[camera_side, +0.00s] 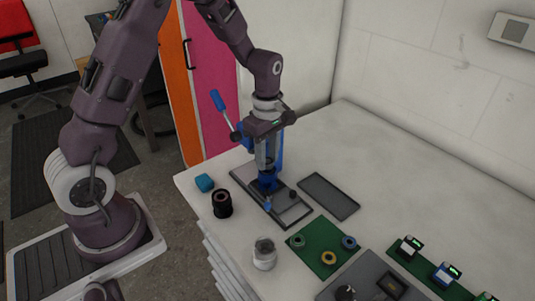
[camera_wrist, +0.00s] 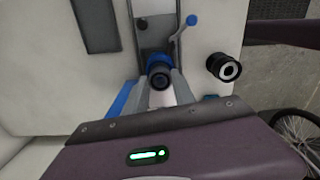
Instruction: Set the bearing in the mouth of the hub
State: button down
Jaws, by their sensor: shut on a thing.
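My gripper (camera_side: 267,172) points down over a blue fixture (camera_side: 268,185) on a dark base plate (camera_side: 292,213). In the wrist view my fingers (camera_wrist: 161,92) are closed around a small dark round part (camera_wrist: 160,81), seemingly the bearing. The blue fixture (camera_wrist: 158,60) shows just behind it. The hub cannot be made out clearly; if it is in the fixture, my gripper and the held part hide it. I cannot tell whether the part touches anything below. A small blue lever (camera_wrist: 190,20) sticks out of the fixture's front.
A black cylinder (camera_side: 222,204) and a teal block (camera_side: 204,183) stand left of the plate. A grey tray (camera_side: 328,196) lies to its right. A green mat (camera_side: 318,264) holds several rings, and a jar (camera_side: 264,256) stands nearby. A blue-handled lever (camera_side: 217,100) rises beside my wrist.

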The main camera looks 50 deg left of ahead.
jog(key=shift+f, duration=0.8)
dwell(0.6)
jog(key=c, duration=1)
grip_release()
jog(key=shift+o, duration=0.2)
jog(key=shift+m, duration=0.4)
jog(key=r, duration=0.8)
jog(key=shift+s+d+r, duration=0.2)
jog(key=s+d+r+m+t, duration=0.2)
jog(key=s+d+r+m, duration=0.1)
jog(key=s+r+m, duration=0.35)
jog(key=s+d+r+m+t, duration=0.2)
jog(key=s+r+m, duration=0.3)
jog(key=s+r, duration=0.2)
jog(key=s+d+m+t, duration=0.1)
jog(key=s+m, duration=0.6)
jog(key=s, duration=0.2)
jog(key=shift+s+d+t, duration=0.2)
jog(key=shift+t, duration=0.1)
